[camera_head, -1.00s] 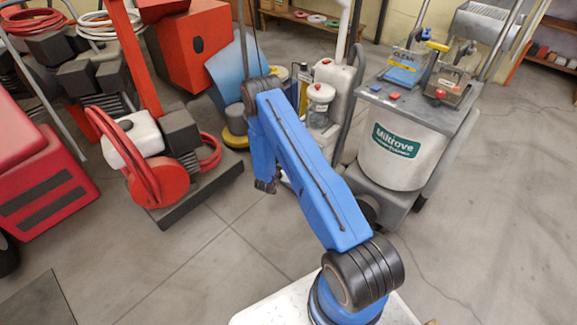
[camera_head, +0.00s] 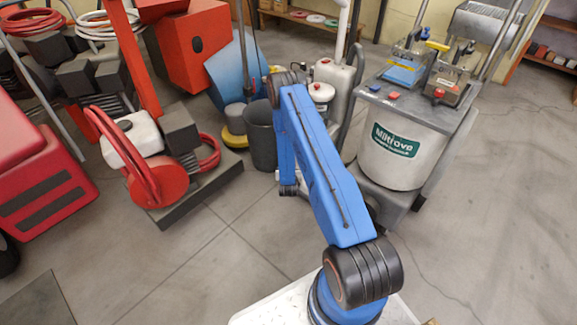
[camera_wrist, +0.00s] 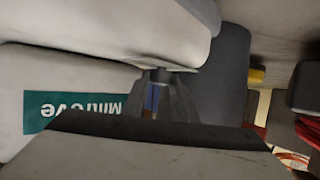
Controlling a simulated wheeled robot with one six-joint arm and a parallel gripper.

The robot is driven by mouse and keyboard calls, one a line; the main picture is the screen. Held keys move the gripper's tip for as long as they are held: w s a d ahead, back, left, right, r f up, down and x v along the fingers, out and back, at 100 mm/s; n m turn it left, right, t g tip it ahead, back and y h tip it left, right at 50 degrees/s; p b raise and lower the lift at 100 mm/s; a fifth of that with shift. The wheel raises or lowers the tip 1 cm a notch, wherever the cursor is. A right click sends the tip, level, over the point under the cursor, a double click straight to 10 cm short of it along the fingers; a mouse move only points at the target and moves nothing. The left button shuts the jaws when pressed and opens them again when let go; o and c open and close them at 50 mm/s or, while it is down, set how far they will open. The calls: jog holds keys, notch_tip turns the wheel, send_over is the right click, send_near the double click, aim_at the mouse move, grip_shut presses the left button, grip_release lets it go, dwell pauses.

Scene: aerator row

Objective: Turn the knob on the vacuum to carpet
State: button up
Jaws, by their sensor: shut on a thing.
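The vacuum (camera_head: 375,165), a pale grey tank with a green "Miltrove" label, stands right of my arm in the head view. Red buttons and tools sit on its dark top. Its label also appears upside down in the wrist view (camera_wrist: 70,110). My gripper (camera_wrist: 165,98) is at the middle of the wrist view, close to a white rounded body (camera_wrist: 100,25). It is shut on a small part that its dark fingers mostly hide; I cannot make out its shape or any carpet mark. In the head view my arm hides the gripper.
A dark bin (camera_head: 260,135) stands left of my arm. A white machine with a red-capped canister (camera_head: 321,92) stands just behind the arm. A red hose machine (camera_head: 155,175) is at left.

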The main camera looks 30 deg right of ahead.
jog(key=n+y, duration=0.1)
jog(key=y, duration=0.1)
jog(key=n+t+y, duration=0.1)
jog(key=n+y, duration=0.1)
jog(key=d+n+y, duration=0.1)
jog(key=n, duration=0.1)
jog(key=shift+s+t+y, duration=0.15)
jog(key=shift+t+y, duration=0.15)
jog(key=shift+y, duration=0.1)
jog(key=shift+a+n+y, duration=0.1)
jog(key=shift+n+y, duration=0.2)
jog(key=o, duration=1)
jog(key=shift+o, duration=0.2)
